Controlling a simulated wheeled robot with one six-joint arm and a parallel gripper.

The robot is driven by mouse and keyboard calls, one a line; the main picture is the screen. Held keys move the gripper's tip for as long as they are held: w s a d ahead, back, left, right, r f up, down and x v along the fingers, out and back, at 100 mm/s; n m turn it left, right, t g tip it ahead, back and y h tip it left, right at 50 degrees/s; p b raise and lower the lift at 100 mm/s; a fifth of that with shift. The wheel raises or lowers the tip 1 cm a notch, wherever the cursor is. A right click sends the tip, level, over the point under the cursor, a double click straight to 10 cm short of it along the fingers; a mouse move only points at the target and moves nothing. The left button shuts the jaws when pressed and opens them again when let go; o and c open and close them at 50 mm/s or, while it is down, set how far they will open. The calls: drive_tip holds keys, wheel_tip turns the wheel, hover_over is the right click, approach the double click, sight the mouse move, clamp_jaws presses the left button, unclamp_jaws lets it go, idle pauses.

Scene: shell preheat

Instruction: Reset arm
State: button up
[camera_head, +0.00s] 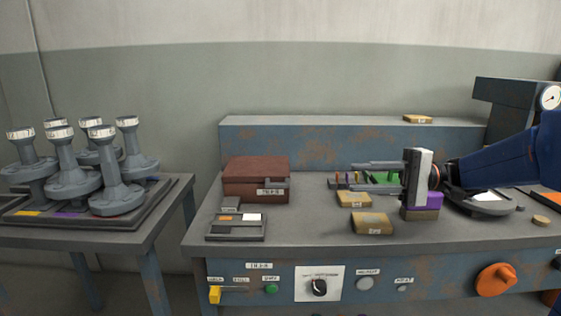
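My blue arm (505,155) reaches in from the right edge above the workbench (310,232). My gripper (357,176) points left, with its two grey fingers apart and nothing seen held between them.
A side table (150,236) at left holds a tray of several grey flanged shells (118,190). A brown box (256,170) and a small tray (236,238) stand at the bench's left. Tan blocks (373,223) lie near the gripper. A gauge (550,97) stands at the back right.

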drive_tip(key=s+a+f+h, duration=0.3)
drive_tip(key=s+f+h, duration=0.6)
drive_tip(key=s+f, duration=0.5)
drive_tip(key=s+d+f+t+h, duration=0.2)
drive_tip(key=s+d+f+h, duration=0.1)
drive_tip(key=d, duration=0.3)
drive_tip(key=s+d+f+n+t+h, duration=0.1)
drive_tip(key=s+d+f+t+h, duration=0.1)
drive_tip(key=d+f+h, duration=0.3)
drive_tip(key=shift+s+d+t+h, duration=0.4)
drive_tip(key=shift+s+d+h, duration=0.1)
drive_tip(key=shift+s+d, duration=0.45)
